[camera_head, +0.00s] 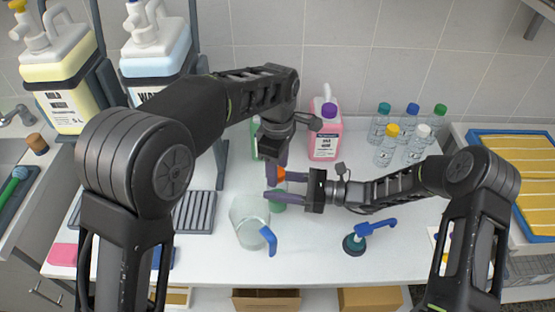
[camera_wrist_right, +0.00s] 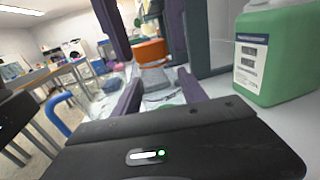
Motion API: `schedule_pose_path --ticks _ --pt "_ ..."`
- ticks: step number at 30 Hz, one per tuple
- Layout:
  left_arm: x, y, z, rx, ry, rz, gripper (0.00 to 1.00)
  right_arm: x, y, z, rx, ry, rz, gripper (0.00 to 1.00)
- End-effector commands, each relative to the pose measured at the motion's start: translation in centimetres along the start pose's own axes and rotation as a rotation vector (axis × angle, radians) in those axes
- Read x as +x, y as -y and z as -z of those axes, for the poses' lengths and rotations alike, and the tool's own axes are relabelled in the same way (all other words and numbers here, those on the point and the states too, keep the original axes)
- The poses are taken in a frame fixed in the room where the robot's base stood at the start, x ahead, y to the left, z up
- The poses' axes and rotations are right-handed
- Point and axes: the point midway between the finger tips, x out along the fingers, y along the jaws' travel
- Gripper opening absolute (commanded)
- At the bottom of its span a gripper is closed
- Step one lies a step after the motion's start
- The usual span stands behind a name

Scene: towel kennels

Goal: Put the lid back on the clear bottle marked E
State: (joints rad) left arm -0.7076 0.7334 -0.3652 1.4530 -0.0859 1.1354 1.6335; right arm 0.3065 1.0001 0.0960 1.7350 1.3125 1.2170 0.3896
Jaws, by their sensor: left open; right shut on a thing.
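An orange lid (camera_head: 281,173) shows between my two grippers at the middle of the table. In the right wrist view the orange lid (camera_wrist_right: 149,48) sits at the top of a clear bottle (camera_wrist_right: 154,78); whether it is fully seated I cannot tell. The bottle's letter is not readable. My right gripper (camera_head: 279,187) comes in from the right and is shut on the bottle. My left gripper (camera_head: 276,169) points down from above, open, with its fingers either side of the lid. Most of the bottle is hidden in the head view; a green patch shows below the right fingers.
A pink jug (camera_head: 326,139) and a green jug (camera_wrist_right: 277,55) stand behind. Several small capped bottles (camera_head: 387,151) stand at back right.

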Motion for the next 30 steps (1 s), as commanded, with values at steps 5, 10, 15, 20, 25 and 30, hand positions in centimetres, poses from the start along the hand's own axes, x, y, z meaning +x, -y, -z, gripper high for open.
schedule_pose_path --ticks 5,10,15,20,25,30 --pt "0.09 0.0 -0.01 0.0 0.0 0.0 0.51 0.0 0.01 0.0 0.0 0.0 0.0 0.0" --pt "0.08 0.01 0.0 0.0 0.0 0.0 0.43 0.0 0.01 0.0 0.0 0.0 0.0 0.0" --pt "0.07 0.01 0.0 0.0 0.0 0.0 0.29 0.0 0.01 0.0 0.0 0.0 0.0 0.0" --pt "0.06 0.01 -0.01 0.0 0.0 0.0 0.16 0.0 0.0 0.0 0.0 0.0 0.0 0.0" --pt "0.06 0.01 0.0 0.0 0.0 0.0 0.02 0.0 0.0 0.0 0.0 0.0 0.0 0.0" --pt "0.06 0.0 0.0 0.0 0.0 0.0 0.0 0.0 0.0 0.0 0.0 0.0 0.0 0.0"
